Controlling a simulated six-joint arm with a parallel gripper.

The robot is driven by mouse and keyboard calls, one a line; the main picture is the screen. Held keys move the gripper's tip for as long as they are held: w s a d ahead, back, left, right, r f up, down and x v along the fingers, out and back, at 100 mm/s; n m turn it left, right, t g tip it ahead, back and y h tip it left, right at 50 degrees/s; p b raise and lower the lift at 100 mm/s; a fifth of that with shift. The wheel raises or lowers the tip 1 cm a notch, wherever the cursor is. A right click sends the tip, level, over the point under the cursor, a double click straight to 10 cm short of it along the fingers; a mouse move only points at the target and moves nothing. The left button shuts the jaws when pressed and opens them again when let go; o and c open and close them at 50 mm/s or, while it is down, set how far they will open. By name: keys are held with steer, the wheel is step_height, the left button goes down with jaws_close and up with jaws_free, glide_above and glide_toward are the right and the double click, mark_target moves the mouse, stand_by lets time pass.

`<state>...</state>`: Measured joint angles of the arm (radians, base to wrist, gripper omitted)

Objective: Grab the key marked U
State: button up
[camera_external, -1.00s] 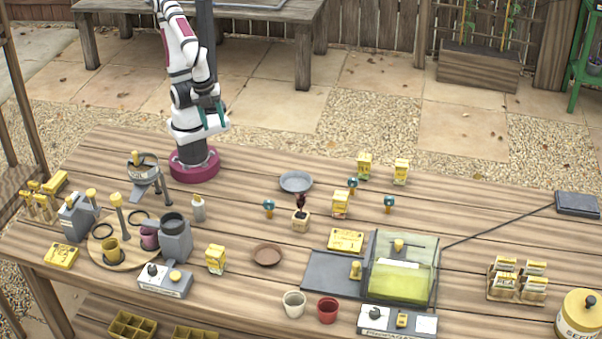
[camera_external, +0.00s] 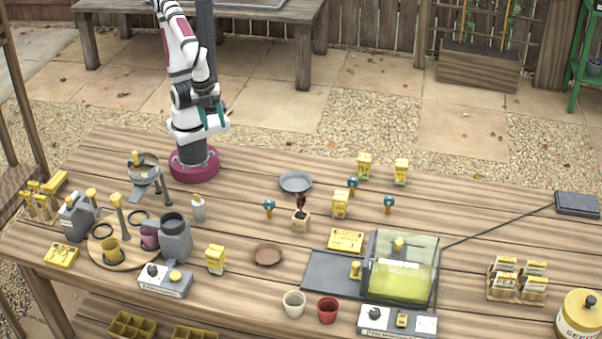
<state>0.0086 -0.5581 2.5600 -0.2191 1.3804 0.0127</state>
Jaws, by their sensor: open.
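Three small blue-headed items that look like keys are on the wooden table: one (camera_external: 268,207) left of a small wooden block, one (camera_external: 352,186) behind a yellow seed packet, and one (camera_external: 389,204) to the right of that packet. Any letters on them are too small to read, so I cannot tell which is marked U. My gripper (camera_external: 214,118) has teal fingers and is open and empty. It hangs above the table near my base, at the back left, well apart from all three.
A grey dish (camera_external: 296,182) lies between my gripper and the blue-headed items. The wooden block (camera_external: 301,221) holds a dark red-topped item. Yellow packets (camera_external: 341,205) stand close to two of them. A clear-lidded box (camera_external: 403,268) stands in front. Bare table lies right of my base.

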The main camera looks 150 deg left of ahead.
steer(key=shift+o, duration=0.3)
steer(key=w+a+r+n, duration=0.2)
steer(key=w, duration=0.4)
steer(key=w+a+r+n, duration=0.2)
steer(key=w+a+r, duration=0.1)
steer(key=w, duration=0.3)
steer(key=n+h, duration=0.2)
steer(key=n, duration=0.8)
glide_above(353, 179)
step_height(353, 179, down, 10)
step_height(353, 179, down, 15)
steer(key=shift+a, duration=0.1)
jaws_close()
